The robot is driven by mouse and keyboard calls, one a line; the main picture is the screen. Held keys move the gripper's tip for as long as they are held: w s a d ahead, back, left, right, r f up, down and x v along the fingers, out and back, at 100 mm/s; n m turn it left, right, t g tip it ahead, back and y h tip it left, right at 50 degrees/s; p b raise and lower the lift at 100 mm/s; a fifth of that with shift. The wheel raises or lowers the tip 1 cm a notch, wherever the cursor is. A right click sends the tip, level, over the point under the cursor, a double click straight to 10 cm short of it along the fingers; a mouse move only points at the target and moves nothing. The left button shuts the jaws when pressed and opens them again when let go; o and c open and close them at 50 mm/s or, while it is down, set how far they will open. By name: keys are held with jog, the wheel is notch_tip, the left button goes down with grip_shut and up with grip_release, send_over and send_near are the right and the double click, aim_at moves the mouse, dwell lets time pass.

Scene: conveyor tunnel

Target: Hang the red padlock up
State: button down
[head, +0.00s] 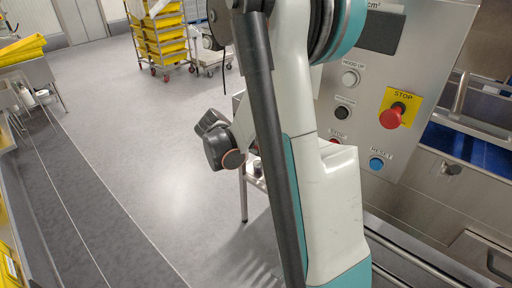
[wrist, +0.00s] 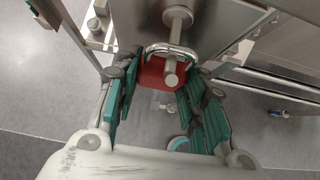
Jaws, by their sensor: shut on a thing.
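The red padlock (wrist: 155,72) is in the wrist view, between the fingertips of my gripper (wrist: 164,78). The teal-padded fingers are shut on its red body from both sides. Its silver shackle (wrist: 153,49) is at the far side, around the line of a steel peg (wrist: 177,38). The peg's round end overlaps the padlock body in the picture. I cannot tell for sure whether the peg is through the shackle or only in front of it. In the head view my arm blocks the padlock and peg.
The peg stands out from a steel plate (wrist: 135,22). In the head view a control panel (head: 350,120) with a red stop button (head: 393,116) is close on the right. Steel rails (head: 415,250) run below it. A cart of yellow crates (head: 165,48) stands farther back on open floor.

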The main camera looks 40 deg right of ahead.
jog(key=c, duration=0.9)
grip_release()
jog(key=shift+c, duration=0.2)
jog(key=v, duration=1.2)
